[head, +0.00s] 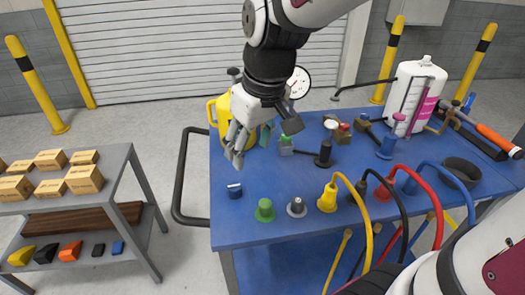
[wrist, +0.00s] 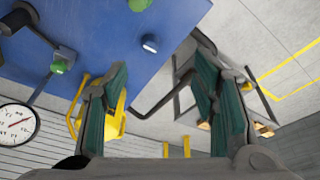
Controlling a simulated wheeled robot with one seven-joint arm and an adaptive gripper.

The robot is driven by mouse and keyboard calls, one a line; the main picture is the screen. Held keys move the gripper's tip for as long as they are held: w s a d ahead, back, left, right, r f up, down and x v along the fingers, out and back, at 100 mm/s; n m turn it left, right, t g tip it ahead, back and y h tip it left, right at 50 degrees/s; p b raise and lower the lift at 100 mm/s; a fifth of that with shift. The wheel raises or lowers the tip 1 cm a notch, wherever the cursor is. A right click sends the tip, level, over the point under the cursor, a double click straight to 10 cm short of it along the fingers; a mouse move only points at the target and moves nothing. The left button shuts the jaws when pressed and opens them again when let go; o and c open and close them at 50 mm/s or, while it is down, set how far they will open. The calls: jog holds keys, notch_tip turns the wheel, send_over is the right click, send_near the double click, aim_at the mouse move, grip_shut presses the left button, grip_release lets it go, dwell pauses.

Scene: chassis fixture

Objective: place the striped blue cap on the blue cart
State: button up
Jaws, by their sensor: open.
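The striped blue cap (head: 234,190), dark blue with a white band, sits on the blue cart's top (head: 285,180) near its left edge. In the wrist view the cap (wrist: 149,43) lies near the edge of the blue surface (wrist: 95,35), ahead of and apart from the fingers. My gripper (head: 246,142) is above the cart's left part, higher than the cap and behind it. In the wrist view my gripper (wrist: 160,85) is open, with teal pads wide apart and nothing between them.
A yellow container (head: 220,112) stands close behind my gripper. A green cap (head: 264,210), a grey cap (head: 297,207) and cabled plugs (head: 328,198) line the cart's front. A grey shelf (head: 110,170) with boxes stands left, across a floor gap with the cart's black handle (head: 178,185).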

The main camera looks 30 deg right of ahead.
jog(key=s+r+m+t, duration=0.1)
jog(key=s+r+m, duration=0.1)
jog(key=s, duration=1.1)
jog(key=shift+d+r+m+t+h, duration=0.15)
jog(key=shift+r+m+t+h, duration=0.2)
jog(key=shift+r, duration=0.4)
